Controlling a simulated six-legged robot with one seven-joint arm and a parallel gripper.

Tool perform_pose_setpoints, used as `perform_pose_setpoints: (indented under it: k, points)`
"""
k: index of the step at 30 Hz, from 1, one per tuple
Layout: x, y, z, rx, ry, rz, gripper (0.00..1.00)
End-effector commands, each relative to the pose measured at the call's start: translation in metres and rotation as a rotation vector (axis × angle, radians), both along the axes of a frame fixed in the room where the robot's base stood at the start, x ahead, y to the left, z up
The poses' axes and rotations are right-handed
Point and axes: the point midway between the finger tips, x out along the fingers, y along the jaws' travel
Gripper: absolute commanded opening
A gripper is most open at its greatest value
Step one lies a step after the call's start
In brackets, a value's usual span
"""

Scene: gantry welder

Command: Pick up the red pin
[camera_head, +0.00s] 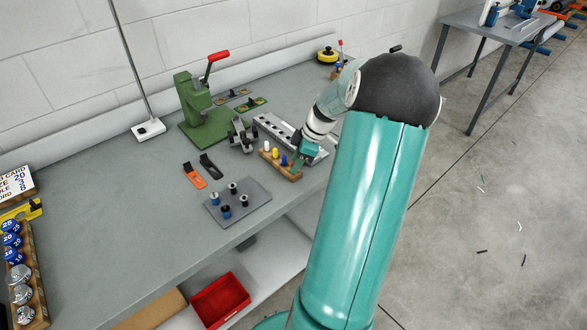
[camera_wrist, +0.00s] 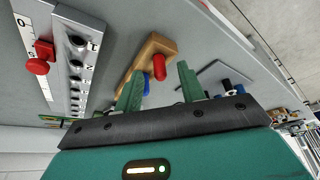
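The red pin (camera_wrist: 159,66) stands upright in a wooden block (camera_wrist: 151,48) in the wrist view, with a blue pin (camera_wrist: 147,86) beside it, partly behind a finger. My gripper (camera_wrist: 160,80) is open, its two green fingers apart with the red pin showing in the gap between them, near the tips. I cannot tell whether either finger touches it. In the head view my gripper (camera_head: 298,163) is at the right end of the wooden block (camera_head: 270,163). The red pin is hard to make out there.
A grey plate with pegs (camera_head: 238,202), a green press (camera_head: 203,115) and orange and black clips (camera_head: 195,175) stand on the bench. The bench's left middle is clear.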

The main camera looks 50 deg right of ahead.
Motion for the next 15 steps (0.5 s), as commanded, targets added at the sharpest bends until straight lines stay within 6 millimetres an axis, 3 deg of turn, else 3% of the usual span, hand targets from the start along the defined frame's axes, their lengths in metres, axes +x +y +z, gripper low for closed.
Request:
perform_pose_setpoints:
  k: [3, 10, 15]
  points:
    - [0.0040, 0.0027, -0.0105, 0.000, 0.000, 0.001, 0.39]
    - [0.0045, 0.0026, -0.0119, -0.002, 0.000, 0.001, 0.39]
    - [0.0044, 0.0024, -0.0118, -0.002, 0.000, 0.001, 0.08]
